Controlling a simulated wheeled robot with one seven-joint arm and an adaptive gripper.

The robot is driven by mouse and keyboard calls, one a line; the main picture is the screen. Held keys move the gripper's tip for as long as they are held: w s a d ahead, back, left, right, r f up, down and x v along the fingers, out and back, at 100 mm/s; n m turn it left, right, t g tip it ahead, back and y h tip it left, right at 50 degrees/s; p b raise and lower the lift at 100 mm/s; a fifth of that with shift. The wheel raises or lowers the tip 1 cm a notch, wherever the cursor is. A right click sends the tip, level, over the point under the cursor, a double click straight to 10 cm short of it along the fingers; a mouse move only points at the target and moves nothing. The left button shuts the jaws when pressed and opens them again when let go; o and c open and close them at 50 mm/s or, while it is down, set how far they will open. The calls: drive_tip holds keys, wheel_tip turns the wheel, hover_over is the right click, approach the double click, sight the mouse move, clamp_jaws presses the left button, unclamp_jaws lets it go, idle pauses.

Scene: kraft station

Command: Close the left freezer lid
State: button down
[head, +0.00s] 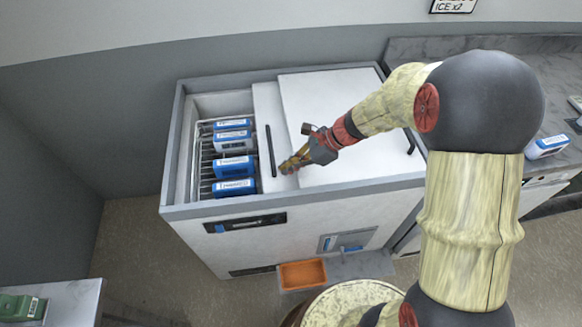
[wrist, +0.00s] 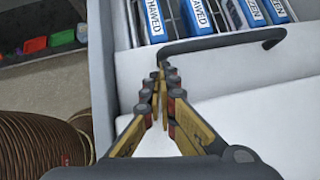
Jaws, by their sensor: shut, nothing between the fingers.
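The white left lid (head: 265,103) of the chest freezer is slid to the right, partly beneath the right lid (head: 340,95), so the freezer's left side stands open. A dark bar handle (head: 270,150) runs along the left lid near its left edge; it also shows in the wrist view (wrist: 225,43). My gripper (head: 284,170) is shut and empty, just right of the handle's near end. In the wrist view its fingertips (wrist: 162,75) overlap that end; I cannot tell whether they touch it.
Several blue-labelled packs (head: 232,167) sit in a wire basket inside the open side. The freezer's grey rim (head: 180,150) surrounds the lids. An orange bin (head: 302,274) is at the freezer's front. A counter (head: 545,75) stands at right, and a grey wall is behind.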

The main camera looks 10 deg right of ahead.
drive_tip(key=a+p, duration=0.3)
drive_tip(key=a, duration=2.5)
drive_tip(key=shift+p, duration=0.3)
drive_tip(key=shift+a+r, duration=0.1)
drive_tip(key=shift+r, duration=0.05)
